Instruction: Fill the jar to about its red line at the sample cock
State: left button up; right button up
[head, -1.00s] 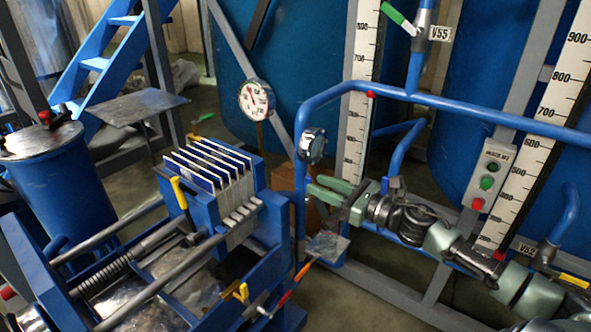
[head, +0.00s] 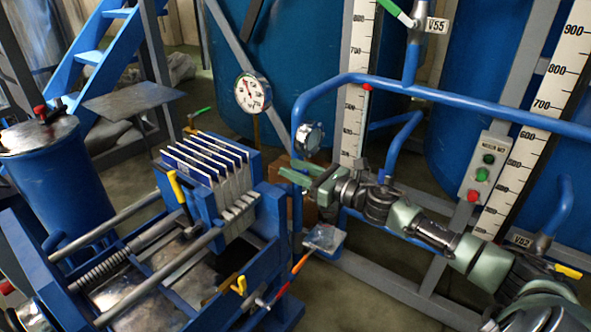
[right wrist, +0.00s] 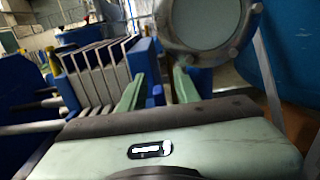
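My right gripper (head: 296,170) reaches in from the right in the head view, its green fingers just below a round dial-like fitting (head: 309,138). In the right wrist view the two fingers (right wrist: 157,92) are apart with nothing seen between them, and the round fitting (right wrist: 205,25) looms large above them. A small shelf (head: 325,240) stands below the gripper, with something unclear on it. I cannot make out the jar, its red line or its contents. Handles in yellow (head: 241,285) and orange-red (head: 301,263) show near the shelf; I cannot tell which belongs to the sample cock.
A filter press (head: 215,170) stands left of the gripper. A blue pipe (head: 450,97) runs above my right arm. A pressure gauge (head: 253,93), blue tanks (head: 285,60) and a level scale (head: 352,125) are behind. A switch box (head: 486,166) is at right.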

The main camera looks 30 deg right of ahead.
grip_shut()
dwell(1.3)
